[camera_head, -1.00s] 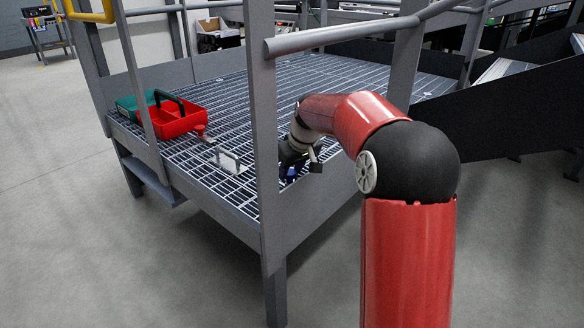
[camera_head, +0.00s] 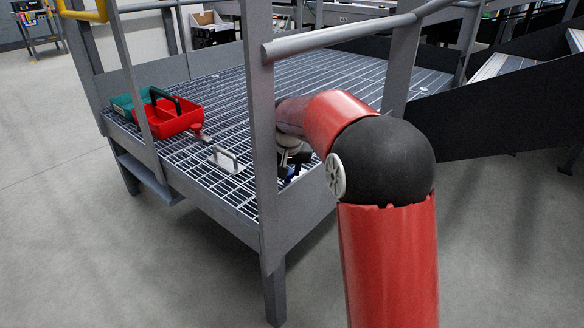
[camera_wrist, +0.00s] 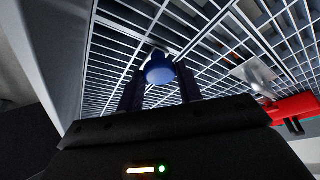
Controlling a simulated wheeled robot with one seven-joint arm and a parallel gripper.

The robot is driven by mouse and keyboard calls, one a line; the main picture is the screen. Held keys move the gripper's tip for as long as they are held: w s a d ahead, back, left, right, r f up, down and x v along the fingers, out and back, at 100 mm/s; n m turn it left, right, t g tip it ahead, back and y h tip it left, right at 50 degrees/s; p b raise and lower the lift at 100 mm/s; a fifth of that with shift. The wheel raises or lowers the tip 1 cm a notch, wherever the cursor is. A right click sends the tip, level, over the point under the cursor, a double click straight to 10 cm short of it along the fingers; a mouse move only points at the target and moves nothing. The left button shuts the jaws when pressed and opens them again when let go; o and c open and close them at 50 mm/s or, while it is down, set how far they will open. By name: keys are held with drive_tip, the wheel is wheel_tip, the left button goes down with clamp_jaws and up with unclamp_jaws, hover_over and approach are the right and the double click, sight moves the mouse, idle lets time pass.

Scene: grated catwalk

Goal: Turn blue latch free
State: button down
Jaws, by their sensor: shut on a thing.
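The blue latch (camera_wrist: 159,69) is a rounded blue piece on the grating, seen in the wrist view between my two dark fingers. My gripper (camera_wrist: 160,84) is shut on it, with one finger on each side. Its lower part is hidden by my gripper's body. In the head view my gripper (camera_head: 289,172) is low over the grating, just right of the grey post and partly hidden by it. A small bit of blue shows there, too small to read the latch's angle.
A grey post (camera_head: 261,130) and handrail (camera_head: 340,38) stand close to my arm. A white bracket (camera_head: 226,161), a red bin (camera_head: 170,122) and a green bin (camera_head: 124,104) are on the grated platform (camera_head: 240,93) to the left. The platform's far middle is clear.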

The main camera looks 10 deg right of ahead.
idle(0.3)
drive_tip(key=c, duration=0.9)
unclamp_jaws()
drive_tip(key=shift+c, duration=0.2)
drive_tip(key=shift+r, duration=0.1)
drive_tip(key=p+v, duration=0.1)
drive_tip(key=v, duration=0.6)
drive_tip(key=shift+s+r, duration=0.2)
drive_tip(key=shift+r, duration=0.05)
